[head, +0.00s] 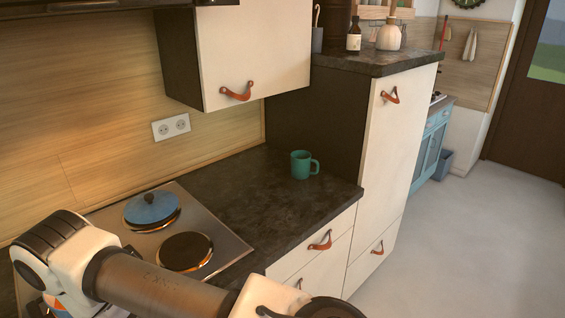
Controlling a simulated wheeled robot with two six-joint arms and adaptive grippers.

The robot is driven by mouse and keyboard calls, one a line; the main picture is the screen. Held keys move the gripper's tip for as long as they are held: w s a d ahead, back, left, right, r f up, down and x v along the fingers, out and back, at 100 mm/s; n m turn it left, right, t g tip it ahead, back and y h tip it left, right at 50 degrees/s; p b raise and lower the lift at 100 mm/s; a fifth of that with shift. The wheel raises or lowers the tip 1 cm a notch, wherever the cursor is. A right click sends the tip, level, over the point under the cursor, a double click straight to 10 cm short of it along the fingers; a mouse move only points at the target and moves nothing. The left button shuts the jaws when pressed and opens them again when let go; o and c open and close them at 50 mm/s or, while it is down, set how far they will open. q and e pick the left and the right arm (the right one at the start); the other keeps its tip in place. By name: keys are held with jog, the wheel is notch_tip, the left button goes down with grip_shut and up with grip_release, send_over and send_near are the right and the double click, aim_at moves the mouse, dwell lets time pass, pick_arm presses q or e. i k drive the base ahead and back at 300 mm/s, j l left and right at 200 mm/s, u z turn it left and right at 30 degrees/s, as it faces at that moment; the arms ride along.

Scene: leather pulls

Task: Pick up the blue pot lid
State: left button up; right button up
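The blue pot lid (152,208) lies on the rear burner of the steel cooktop (217,222). It is round with a dark knob (150,198) on top. My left arm crosses the lower left of the head view, in front of the cooktop. The arm hides the cooktop's near left part. No gripper fingers of either arm can be made out, so neither gripper's opening shows.
A dark bare burner (185,252) is right of the lid. A green mug (303,164) stands on the dark counter (255,190), with clear counter between it and the cooktop. A wall cabinet (250,50) with a leather pull hangs above. A tall cabinet (395,150) stands right.

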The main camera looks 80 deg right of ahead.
aim_at(151, 207)
jog(key=z, duration=1.55)
